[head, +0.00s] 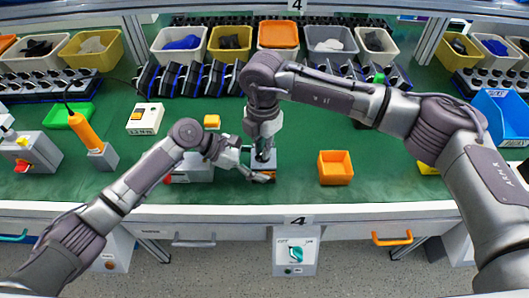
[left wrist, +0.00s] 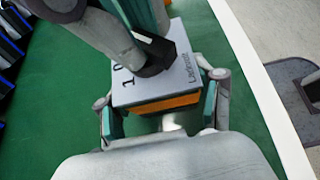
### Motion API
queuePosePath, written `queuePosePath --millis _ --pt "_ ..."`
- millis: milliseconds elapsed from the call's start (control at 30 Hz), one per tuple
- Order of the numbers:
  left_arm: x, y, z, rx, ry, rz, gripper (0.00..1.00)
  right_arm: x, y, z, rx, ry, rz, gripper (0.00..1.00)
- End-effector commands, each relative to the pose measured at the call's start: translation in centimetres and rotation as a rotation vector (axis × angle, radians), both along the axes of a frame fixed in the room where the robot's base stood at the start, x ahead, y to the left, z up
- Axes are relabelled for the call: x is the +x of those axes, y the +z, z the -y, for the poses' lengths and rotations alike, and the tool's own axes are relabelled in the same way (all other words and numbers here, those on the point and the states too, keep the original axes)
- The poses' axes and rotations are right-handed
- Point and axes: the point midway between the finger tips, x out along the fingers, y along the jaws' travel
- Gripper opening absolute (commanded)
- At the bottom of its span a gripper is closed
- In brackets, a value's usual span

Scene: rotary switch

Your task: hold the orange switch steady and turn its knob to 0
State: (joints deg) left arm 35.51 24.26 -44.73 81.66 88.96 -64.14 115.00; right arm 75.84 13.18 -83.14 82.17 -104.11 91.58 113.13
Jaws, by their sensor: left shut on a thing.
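The orange switch (left wrist: 165,105) has a grey top plate with a 1, a 0 and other lettering. It stands on the green table, and its top also shows in the head view (head: 271,163). My left gripper (left wrist: 163,116) has its fingers on opposite sides of the orange body and is shut on it; in the head view the gripper (head: 258,176) reaches in from the left. My right gripper (head: 263,156) points down from above onto the switch. Its dark fingertips (left wrist: 154,58) cover the knob, so the knob's angle and the grip on it are hidden.
An empty-looking orange bin (head: 335,168) stands to the right of the switch. A grey box (head: 192,169) is left of it, partly behind my left arm. The table's front edge (head: 370,209) is close by.

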Motion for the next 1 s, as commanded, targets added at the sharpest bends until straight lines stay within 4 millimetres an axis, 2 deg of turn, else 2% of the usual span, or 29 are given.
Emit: queuePosePath --millis 267,367,767,800,900,933,1000 --pt "-0.03 -0.06 0.0 0.001 0.0 -0.001 0.3 -0.01 0.01 0.0 0.0 0.002 0.0 0.0" --pt "-0.02 -0.06 0.0 0.001 0.001 -0.001 0.3 -0.01 0.03 0.01 0.0 0.06 0.0 0.0" --pt "-0.01 -0.07 -0.02 0.001 0.001 -0.001 0.3 0.0 0.04 0.01 0.0 0.768 -0.001 0.0" --pt "-0.01 -0.07 -0.02 0.001 0.001 -0.001 0.3 -0.02 0.02 0.01 0.001 0.772 -0.001 0.17" --pt "0.0 -0.06 -0.03 0.001 0.001 -0.001 0.3 -0.03 0.01 0.0 0.001 0.768 -0.001 0.33" --pt "0.0 -0.06 -0.03 0.001 0.001 -0.001 0.3 -0.02 0.01 0.01 0.001 0.767 -0.001 0.38" --pt "0.0 -0.06 -0.03 0.001 0.001 -0.001 0.3 -0.02 0.01 0.01 0.001 0.767 -0.001 0.38"
